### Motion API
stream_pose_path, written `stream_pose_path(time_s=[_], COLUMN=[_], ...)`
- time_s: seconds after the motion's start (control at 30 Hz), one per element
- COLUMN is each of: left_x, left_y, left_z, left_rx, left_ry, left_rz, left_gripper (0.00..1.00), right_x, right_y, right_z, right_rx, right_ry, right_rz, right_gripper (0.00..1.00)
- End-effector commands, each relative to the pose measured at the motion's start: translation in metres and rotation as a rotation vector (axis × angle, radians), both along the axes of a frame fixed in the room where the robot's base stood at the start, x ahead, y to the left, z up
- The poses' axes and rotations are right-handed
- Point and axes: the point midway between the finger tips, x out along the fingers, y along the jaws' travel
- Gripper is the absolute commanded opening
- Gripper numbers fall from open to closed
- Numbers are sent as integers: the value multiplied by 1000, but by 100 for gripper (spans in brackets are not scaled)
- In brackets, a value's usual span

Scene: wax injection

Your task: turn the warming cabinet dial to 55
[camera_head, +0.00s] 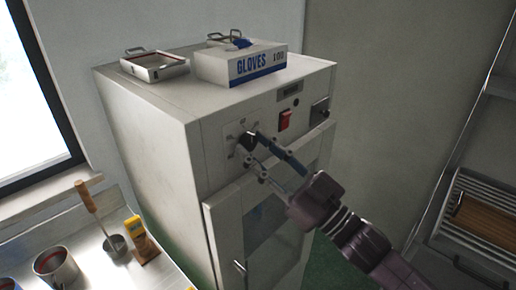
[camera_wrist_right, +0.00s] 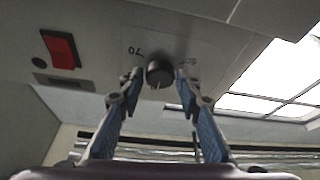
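The warming cabinet (camera_head: 150,125) is a tall white box standing against the wall. Its black dial (camera_head: 246,141) sits on the upper front panel with printed numbers around it. My right gripper (camera_head: 262,150) is at the panel in front of the dial. In the wrist view its two blue-padded fingers (camera_wrist_right: 160,88) are spread on either side of the dial, with gaps between them and it. My left gripper is not in view.
A red switch (camera_head: 285,120), a small display (camera_head: 290,88) and a latch (camera_head: 319,110) are on the same panel. A glove box (camera_head: 240,66) and a metal tray (camera_head: 155,66) lie on top. A bench with tins (camera_head: 56,266) is at lower left.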

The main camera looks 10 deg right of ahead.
Motion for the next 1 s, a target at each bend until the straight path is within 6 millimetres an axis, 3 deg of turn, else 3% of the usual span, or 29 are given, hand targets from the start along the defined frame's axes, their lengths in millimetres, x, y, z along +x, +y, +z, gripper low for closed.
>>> stream_pose_path(time_s=[0.03,0.23,0.6,1.0], left_x=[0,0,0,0], left_y=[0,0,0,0], left_z=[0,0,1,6], left_rx=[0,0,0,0], left_ry=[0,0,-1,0], left_rz=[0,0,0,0], left_gripper=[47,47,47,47], right_x=[0,0,0,2], right_y=[0,0,-1,-3], right_z=[0,0,1,2], right_rx=[0,0,-59,-327], right_ry=[0,0,-39,-214], right_rz=[0,0,0,-1], right_gripper=[24,2,2,2])
